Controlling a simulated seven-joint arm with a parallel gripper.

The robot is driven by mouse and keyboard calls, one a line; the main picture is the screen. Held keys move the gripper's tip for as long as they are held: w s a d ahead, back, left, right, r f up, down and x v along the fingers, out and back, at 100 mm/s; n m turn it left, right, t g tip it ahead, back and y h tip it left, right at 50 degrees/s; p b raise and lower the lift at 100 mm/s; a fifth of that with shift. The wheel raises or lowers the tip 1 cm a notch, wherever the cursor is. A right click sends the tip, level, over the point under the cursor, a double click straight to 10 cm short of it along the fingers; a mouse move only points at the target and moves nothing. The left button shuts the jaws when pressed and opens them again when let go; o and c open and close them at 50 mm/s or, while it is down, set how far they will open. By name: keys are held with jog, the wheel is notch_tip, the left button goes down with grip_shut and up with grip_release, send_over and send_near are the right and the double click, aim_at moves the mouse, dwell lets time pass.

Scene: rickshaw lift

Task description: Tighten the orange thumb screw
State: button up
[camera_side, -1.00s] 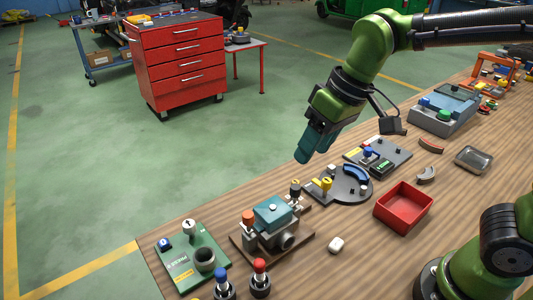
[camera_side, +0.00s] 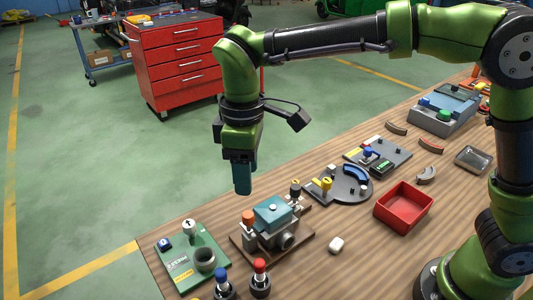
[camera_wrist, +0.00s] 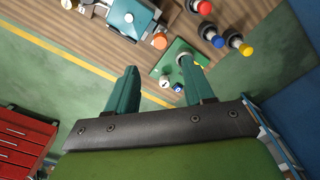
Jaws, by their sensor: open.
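The orange thumb screw (camera_side: 248,217) sits at the left end of a grey fixture with a teal top block (camera_side: 272,210), on a brown base board. In the wrist view the orange screw (camera_wrist: 160,41) shows just beyond the fingertips, next to the teal block (camera_wrist: 130,17). My gripper (camera_side: 243,191) hangs above the screw, pointing down, with a gap between them. In the wrist view its two teal fingers (camera_wrist: 160,70) are spread apart with nothing between them.
Red- and blue-topped posts (camera_side: 260,279) stand in front. A round dark plate (camera_side: 345,190) and a red tray (camera_side: 402,208) lie to the right. A white piece (camera_side: 336,245) lies on the bench.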

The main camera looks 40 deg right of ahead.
aim_at(249, 214)
notch_tip(249, 214, down, 10)
jog(key=shift+f, duration=0.25)
grip_shut()
dwell(0.3)
